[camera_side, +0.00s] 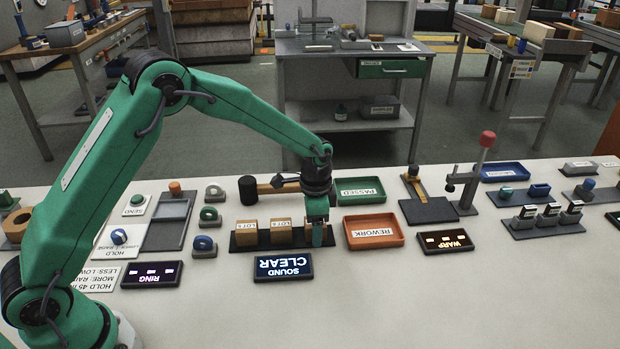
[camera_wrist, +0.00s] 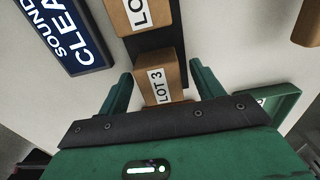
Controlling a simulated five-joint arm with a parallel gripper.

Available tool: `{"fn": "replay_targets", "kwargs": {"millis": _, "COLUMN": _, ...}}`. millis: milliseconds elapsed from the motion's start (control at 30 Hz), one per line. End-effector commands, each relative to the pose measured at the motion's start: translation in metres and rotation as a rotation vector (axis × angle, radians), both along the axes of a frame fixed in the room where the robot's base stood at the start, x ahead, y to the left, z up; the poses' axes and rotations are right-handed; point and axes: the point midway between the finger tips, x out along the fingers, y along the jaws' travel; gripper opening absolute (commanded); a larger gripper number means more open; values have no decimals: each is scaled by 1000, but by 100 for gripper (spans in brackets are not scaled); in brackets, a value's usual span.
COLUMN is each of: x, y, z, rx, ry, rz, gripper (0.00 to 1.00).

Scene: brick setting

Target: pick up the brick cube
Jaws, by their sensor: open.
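Several tan cubes with white LOT labels stand in a row on a dark tray (camera_side: 262,247). The LOT 3 cube (camera_wrist: 165,80) lies between the two green fingers of my gripper (camera_wrist: 162,78) in the wrist view. The fingers are open, with one on each side of it; I cannot tell whether either touches it. In the side view my gripper (camera_side: 318,234) points down at the right end of the row and partly hides that cube. A cube labelled LOT (camera_wrist: 143,14) is beside it. The left cube (camera_side: 246,233) and middle cube (camera_side: 281,231) stand clear of my gripper.
An orange REWORK tray (camera_side: 373,243) is close to the right of my gripper, with a green PASSED tray (camera_side: 360,181) behind it. A SOUND CLEAR display (camera_side: 283,277) stands in front of the row. A dark-headed hammer (camera_side: 248,190) lies behind it. The front table is bare.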

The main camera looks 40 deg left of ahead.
Motion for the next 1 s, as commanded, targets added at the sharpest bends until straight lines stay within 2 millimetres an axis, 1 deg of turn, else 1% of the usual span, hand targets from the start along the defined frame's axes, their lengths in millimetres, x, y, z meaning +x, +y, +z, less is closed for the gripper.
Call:
{"fn": "replay_targets", "kwargs": {"millis": 67, "x": 0, "y": 0, "z": 0, "rx": 0, "ry": 0, "rz": 0, "gripper": 66}}
{"fn": "replay_targets", "kwargs": {"millis": 100, "x": 0, "y": 0, "z": 0, "rx": 0, "ry": 0, "rz": 0, "gripper": 64}}
{"fn": "replay_targets", "kwargs": {"millis": 267, "x": 0, "y": 0, "z": 0, "rx": 0, "ry": 0, "rz": 0, "gripper": 33}}
{"fn": "replay_targets", "kwargs": {"millis": 300, "x": 0, "y": 0, "z": 0, "rx": 0, "ry": 0, "rz": 0, "gripper": 25}}
{"fn": "replay_targets", "kwargs": {"millis": 367, "x": 0, "y": 0, "z": 0, "rx": 0, "ry": 0, "rz": 0, "gripper": 15}}
{"fn": "replay_targets", "kwargs": {"millis": 633, "x": 0, "y": 0, "z": 1, "rx": 0, "ry": -1, "rz": 0, "gripper": 15}}
{"fn": "replay_targets", "kwargs": {"millis": 767, "x": 1, "y": 0, "z": 5, "rx": 0, "ry": -3, "rz": 0, "gripper": 15}}
{"fn": "replay_targets", "kwargs": {"millis": 867, "x": 1, "y": 0, "z": 12, "rx": -1, "ry": -4, "rz": 0, "gripper": 15}}
{"fn": "replay_targets", "kwargs": {"millis": 1000, "x": 1, "y": 0, "z": 28, "rx": -1, "ry": -5, "rz": 0, "gripper": 15}}
